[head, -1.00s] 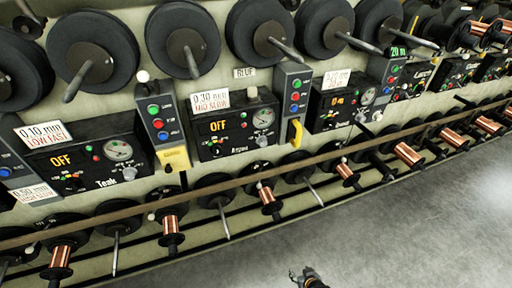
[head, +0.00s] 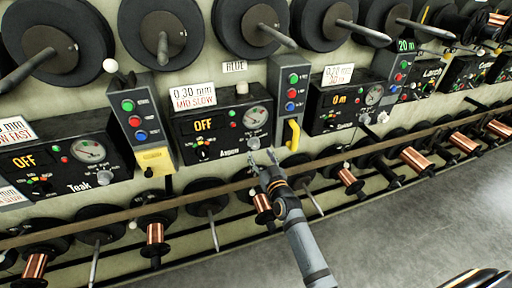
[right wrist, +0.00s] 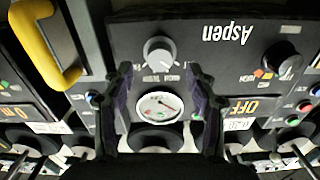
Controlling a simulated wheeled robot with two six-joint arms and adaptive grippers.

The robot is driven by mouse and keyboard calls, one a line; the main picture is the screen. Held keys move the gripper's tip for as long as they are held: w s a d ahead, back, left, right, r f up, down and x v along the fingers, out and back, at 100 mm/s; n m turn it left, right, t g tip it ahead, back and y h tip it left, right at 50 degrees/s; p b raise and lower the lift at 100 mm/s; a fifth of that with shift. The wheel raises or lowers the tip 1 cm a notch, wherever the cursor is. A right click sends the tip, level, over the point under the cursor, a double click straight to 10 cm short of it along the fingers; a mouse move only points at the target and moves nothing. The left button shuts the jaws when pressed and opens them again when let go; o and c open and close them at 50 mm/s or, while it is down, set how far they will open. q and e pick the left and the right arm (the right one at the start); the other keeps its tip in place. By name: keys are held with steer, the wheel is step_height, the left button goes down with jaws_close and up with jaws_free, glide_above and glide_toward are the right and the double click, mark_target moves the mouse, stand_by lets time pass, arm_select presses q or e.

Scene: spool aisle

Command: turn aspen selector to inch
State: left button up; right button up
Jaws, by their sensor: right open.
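The Aspen panel (head: 220,142) is a black box with an orange OFF display, a round gauge (head: 256,116) and a silver knob (head: 253,143). A small black selector knob (head: 203,155) with coloured marks sits at its lower left; its setting is too small to read. In the right wrist view the panel is upside down, with the black selector (right wrist: 288,66) at the right and the silver knob (right wrist: 160,52) between the fingertips' lines. My right gripper (head: 263,154) is open and empty, just below the panel's lower right; contact is not visible. My left gripper is not in view.
A yellow handle (head: 292,135) sticks out right of the panel, and a yellow box (head: 155,160) hangs left. A brown rail (head: 120,215) runs below, with copper spools and spindles under it. Large black reels hang above.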

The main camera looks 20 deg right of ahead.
mark_target(256, 147)
steer(key=w, duration=0.4)
steer(key=shift+w, duration=0.4)
steer(key=c, duration=1.2)
